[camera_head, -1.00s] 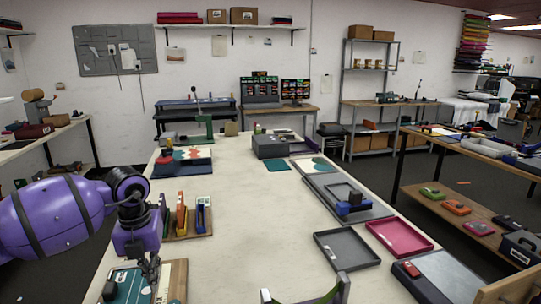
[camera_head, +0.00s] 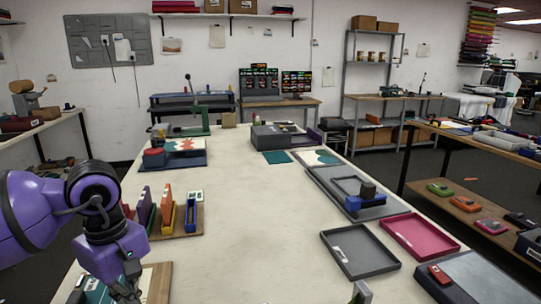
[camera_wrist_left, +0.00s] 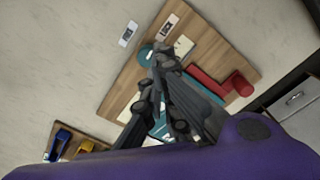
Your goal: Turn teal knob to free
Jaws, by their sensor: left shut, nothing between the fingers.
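A wooden board (camera_wrist_left: 125,82) lies under my left gripper in the left wrist view. A teal round part (camera_wrist_left: 146,54), which looks like the knob, shows on it, partly hidden behind the fingers. A teal panel (camera_wrist_left: 158,130) shows below the fingers. My left gripper (camera_wrist_left: 160,72) is shut and empty, over the board close to the teal round part; contact cannot be told. In the head view the left gripper (camera_head: 126,290) is at the lower left, over the board (camera_head: 158,284) and a teal piece (camera_head: 95,291).
A red bar and cylinder (camera_wrist_left: 239,83) sit on the board's right side. A rack of coloured pieces (camera_head: 183,222) stands beyond the gripper. Grey (camera_head: 357,272) and pink (camera_head: 440,249) trays lie at right. The table's middle (camera_head: 260,220) is clear.

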